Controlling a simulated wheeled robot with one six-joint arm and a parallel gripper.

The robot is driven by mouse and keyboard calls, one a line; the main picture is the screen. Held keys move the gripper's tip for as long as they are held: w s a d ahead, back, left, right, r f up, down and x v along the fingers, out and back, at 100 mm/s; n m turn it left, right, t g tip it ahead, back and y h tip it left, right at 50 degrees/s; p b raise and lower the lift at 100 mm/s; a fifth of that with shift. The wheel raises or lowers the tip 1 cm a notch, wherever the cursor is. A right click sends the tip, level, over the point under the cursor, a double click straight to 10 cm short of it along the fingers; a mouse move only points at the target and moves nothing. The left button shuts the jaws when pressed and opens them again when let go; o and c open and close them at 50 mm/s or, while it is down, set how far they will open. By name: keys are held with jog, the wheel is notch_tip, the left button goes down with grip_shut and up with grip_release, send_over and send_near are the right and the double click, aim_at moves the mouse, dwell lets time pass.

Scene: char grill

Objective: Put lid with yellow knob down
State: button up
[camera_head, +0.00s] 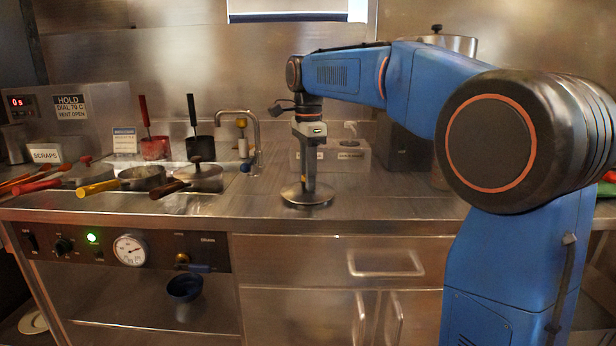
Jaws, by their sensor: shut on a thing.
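A round steel lid (307,195) is under my gripper (310,186), at the front middle of the steel counter. A pan with a yellow handle (97,188) stands at the left and looks uncovered.
A pan with a brown handle (170,189) and a pan with a red handle (38,186) flank the yellow one. A curved tap (256,135) rises left of my gripper. The counter right of the lid (400,205) is bare.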

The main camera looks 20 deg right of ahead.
jog(key=o, duration=1.1)
jog(key=shift+f, duration=0.1)
notch_tip(320, 180, up, 12)
jog(key=s+d+f+n+t, duration=0.2)
jog(key=s+f+n, duration=0.6)
jog(key=s+f, duration=0.8)
jog(key=s+d+f+n+t, duration=0.2)
jog(key=s+d+f+n, duration=0.3)
jog(key=s+f+n, duration=0.4)
jog(key=s+f, duration=0.7)
jog(key=s, duration=0.1)
jog(key=shift+s+d+f+t, duration=0.15)
jog(key=shift+s+d+t, duration=0.1)
jog(key=shift+s+t, duration=0.15)
